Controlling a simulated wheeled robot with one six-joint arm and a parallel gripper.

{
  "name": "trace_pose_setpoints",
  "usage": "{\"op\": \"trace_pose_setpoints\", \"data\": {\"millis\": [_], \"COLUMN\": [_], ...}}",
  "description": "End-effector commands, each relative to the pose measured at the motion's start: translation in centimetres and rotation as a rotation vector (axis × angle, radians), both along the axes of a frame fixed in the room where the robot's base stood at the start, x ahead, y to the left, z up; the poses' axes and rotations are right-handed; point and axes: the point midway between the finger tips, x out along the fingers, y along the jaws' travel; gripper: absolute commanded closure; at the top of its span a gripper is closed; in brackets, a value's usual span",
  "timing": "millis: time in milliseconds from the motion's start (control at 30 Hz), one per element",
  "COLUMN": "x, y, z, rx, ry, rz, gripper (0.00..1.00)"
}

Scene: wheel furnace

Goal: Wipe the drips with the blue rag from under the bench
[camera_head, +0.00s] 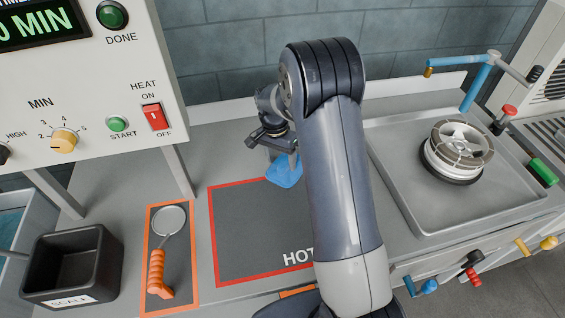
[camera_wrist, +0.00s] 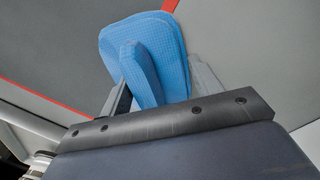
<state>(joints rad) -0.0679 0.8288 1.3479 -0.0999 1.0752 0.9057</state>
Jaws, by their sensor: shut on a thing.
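The blue rag (camera_head: 284,172) shows in the head view at the upper right part of the dark mat marked HOT, partly hidden by my arm. In the wrist view the rag (camera_wrist: 146,52) is bunched between the two fingers. My gripper (camera_head: 284,157) is shut on it and points down at the mat; in the wrist view my gripper (camera_wrist: 150,92) has a finger on each side of the cloth. I cannot tell whether the rag touches the surface. I cannot make out any drips; my arm hides part of the bench.
The red-bordered HOT mat (camera_head: 238,230) lies mid-bench. Left of it are a skimmer (camera_head: 157,262) on an orange-bordered mat and a black SCALE bin (camera_head: 75,262). A control panel (camera_head: 85,80) stands behind left. A metal tray (camera_head: 408,190) with a wheel (camera_head: 462,140) is at right.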

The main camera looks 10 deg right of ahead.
Motion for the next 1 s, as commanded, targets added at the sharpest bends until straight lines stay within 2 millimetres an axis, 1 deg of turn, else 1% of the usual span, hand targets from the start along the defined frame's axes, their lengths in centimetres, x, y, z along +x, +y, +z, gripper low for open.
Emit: {"op": "trace_pose_setpoints", "data": {"millis": [267, 500, 600, 867, 1000], "x": [1.0, 3.2, 3.8, 4.7, 6.0], "y": [0.0, 0.0, 0.0, 0.0, 0.0], "z": [0.0, -0.1, -0.1, -0.2, -0.1], "rx": [0.000, 0.000, 0.000, 0.001, 0.001], "ry": [0.000, -0.002, 0.000, 0.001, 0.001], "rz": [0.000, -0.001, -0.001, -0.001, -0.001], "gripper": [0.85, 0.85, 0.85, 0.85, 0.85]}}
